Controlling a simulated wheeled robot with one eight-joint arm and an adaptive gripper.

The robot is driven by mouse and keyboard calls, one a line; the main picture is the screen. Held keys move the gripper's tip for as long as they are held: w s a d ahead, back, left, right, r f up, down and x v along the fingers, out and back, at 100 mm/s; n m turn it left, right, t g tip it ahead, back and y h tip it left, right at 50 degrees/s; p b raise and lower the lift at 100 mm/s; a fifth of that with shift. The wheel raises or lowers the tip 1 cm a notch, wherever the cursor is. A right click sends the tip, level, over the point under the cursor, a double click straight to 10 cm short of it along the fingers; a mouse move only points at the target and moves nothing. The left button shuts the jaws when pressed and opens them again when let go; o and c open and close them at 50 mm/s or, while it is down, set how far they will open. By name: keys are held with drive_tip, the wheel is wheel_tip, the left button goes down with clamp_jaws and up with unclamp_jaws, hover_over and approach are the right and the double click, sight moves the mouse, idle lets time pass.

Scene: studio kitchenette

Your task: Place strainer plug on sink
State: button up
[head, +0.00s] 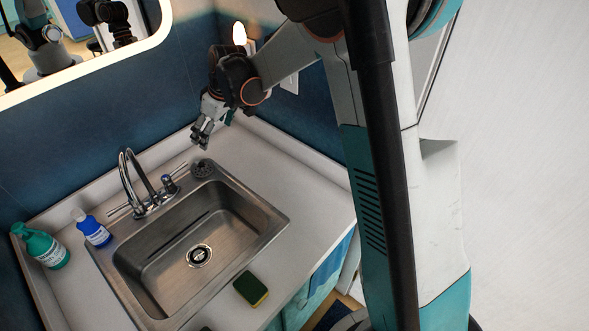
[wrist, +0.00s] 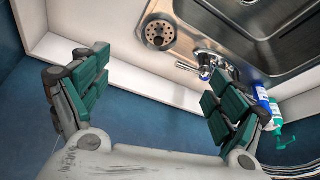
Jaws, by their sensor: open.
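The strainer plug (head: 202,168) is a round grey metal disc with holes. My gripper (head: 202,138) is open and empty, above and behind the plug near the back wall. In the wrist view the green-padded fingers of my gripper (wrist: 152,92) are spread wide with nothing between them.
The faucet (head: 140,180) stands on the sink's back edge, close to the plug. A green bottle (head: 42,246) and a blue bottle (head: 92,229) stand at the left. A sponge (head: 250,289) lies in front of the sink. The counter (head: 315,205) is clear at right.

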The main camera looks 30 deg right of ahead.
drive_tip(key=s+d+r+m+t+h, duration=0.1)
drive_tip(key=s+d+r+m, duration=0.15)
drive_tip(key=s+r, duration=0.5)
drive_tip(key=s+d+r+m+t, duration=0.15)
drive_tip(key=s+d+r, duration=0.3)
drive_tip(key=s, duration=0.65)
drive_tip(key=s+d+f+m+t+h, duration=0.1)
drive_tip(key=s+d+m, duration=0.2)
drive_tip(key=s, duration=1.3)
drive_tip(key=shift+f+m+h, duration=0.15)
drive_tip(key=shift+m+h, duration=0.25)
